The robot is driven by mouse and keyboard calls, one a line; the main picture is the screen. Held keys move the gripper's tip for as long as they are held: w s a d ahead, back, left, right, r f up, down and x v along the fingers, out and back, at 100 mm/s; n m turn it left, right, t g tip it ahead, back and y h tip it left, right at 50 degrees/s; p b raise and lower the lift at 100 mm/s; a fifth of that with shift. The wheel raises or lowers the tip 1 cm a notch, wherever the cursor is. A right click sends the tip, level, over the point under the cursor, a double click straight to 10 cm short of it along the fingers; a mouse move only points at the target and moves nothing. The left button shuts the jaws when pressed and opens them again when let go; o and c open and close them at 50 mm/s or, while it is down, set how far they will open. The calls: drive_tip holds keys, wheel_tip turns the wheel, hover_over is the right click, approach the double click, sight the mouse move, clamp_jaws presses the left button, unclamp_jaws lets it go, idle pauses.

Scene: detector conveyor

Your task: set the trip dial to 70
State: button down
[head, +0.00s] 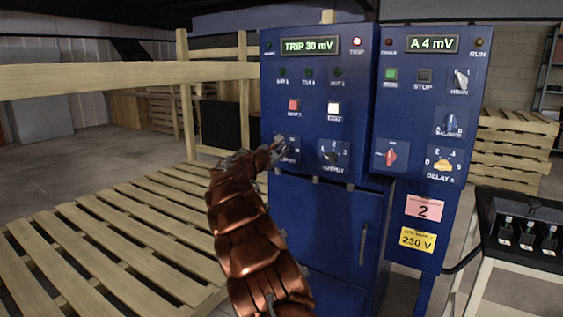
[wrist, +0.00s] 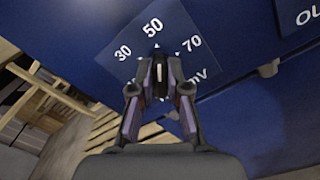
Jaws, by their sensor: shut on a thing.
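The trip dial's plate (wrist: 150,38) shows in the wrist view with the marks 30, 50 and 70 in white. My gripper (wrist: 158,66) is shut on the dial knob (wrist: 160,86), one finger on each side. The fingers hide much of the knob, and I cannot tell exactly where its pointer stands. In the head view my gripper (head: 279,146) is at the lower left of the blue cabinet and covers most of the dial plate (head: 292,157). The green display (head: 310,46) above reads TRIP 30 mV.
The output knob (head: 331,154) is just right of my gripper. A red knob (head: 390,155) and a yellow delay knob (head: 442,165) are farther right. A wooden rail (head: 120,77) and slatted pallet (head: 110,240) lie to the left.

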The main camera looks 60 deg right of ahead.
drive_tip(key=shift+f+m+b, duration=0.15)
drive_tip(key=shift+m+b, duration=5.15)
drive_tip(key=shift+b, duration=0.3)
drive_tip(key=c, duration=1.1)
unclamp_jaws()
drive_tip(key=shift+c, duration=0.2)
drive_tip(key=shift+a, duration=0.1)
drive_tip(key=a, duration=1.1)
drive_tip(key=shift+s+a, duration=0.3)
drive_tip(key=shift+a, duration=0.1)
